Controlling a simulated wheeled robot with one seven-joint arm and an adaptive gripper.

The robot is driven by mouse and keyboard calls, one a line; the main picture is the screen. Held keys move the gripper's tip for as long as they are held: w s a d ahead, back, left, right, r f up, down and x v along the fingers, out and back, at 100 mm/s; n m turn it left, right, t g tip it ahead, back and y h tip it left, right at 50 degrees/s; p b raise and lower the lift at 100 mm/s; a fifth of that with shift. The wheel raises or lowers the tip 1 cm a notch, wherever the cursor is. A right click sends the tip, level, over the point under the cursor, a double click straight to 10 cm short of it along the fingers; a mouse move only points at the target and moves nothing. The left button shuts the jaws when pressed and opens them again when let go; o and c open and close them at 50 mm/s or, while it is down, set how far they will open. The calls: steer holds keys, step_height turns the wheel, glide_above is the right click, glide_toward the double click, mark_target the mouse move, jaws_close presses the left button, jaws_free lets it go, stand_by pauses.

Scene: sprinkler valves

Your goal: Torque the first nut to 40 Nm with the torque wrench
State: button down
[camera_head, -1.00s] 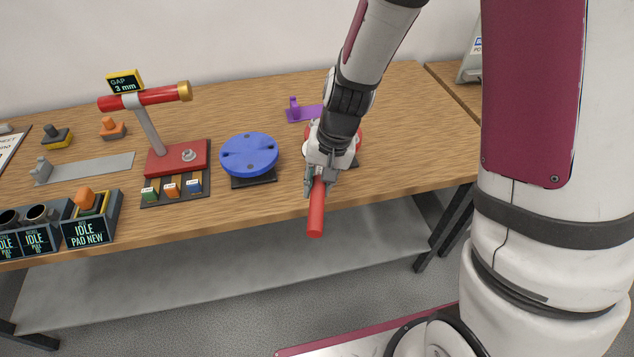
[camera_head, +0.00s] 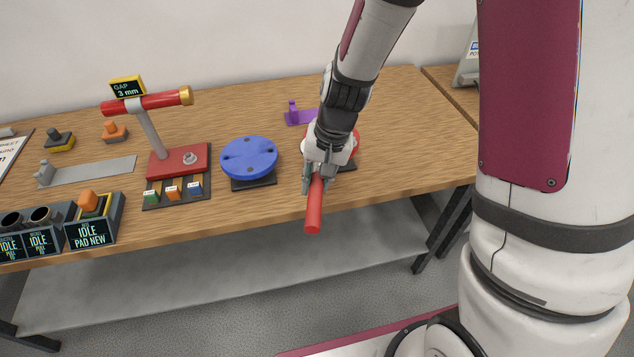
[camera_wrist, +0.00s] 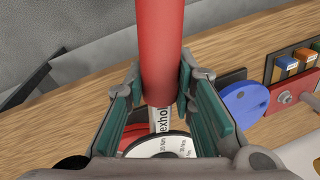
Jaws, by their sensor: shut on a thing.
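My gripper (camera_head: 314,184) is shut on the red handle of the torque wrench (camera_head: 314,215), and the handle points out past the table's front edge. In the wrist view the red handle (camera_wrist: 158,50) lies between my gripper's green-padded fingers (camera_wrist: 152,100). A white dial with Nm markings (camera_wrist: 160,146) shows below the handle. A red round part (camera_head: 355,146) on a dark base is mostly hidden behind my gripper; its nuts cannot be seen. A blue disc with holes (camera_head: 249,157) sits on a dark base to the left of my gripper.
A red stand (camera_head: 179,160) with a "GAP 3 mm" display (camera_head: 127,87) is left of the blue disc. Coloured tabs (camera_head: 173,193) lie before it. A purple piece (camera_head: 297,116) lies behind my gripper. "IDLE" boxes (camera_head: 90,231) stand at the front left. The table's right side (camera_head: 420,140) is clear.

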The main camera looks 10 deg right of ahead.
steer(key=shift+r+p, duration=1.45)
steer(key=shift+r, duration=1.7)
steer(key=shift+w, duration=0.1)
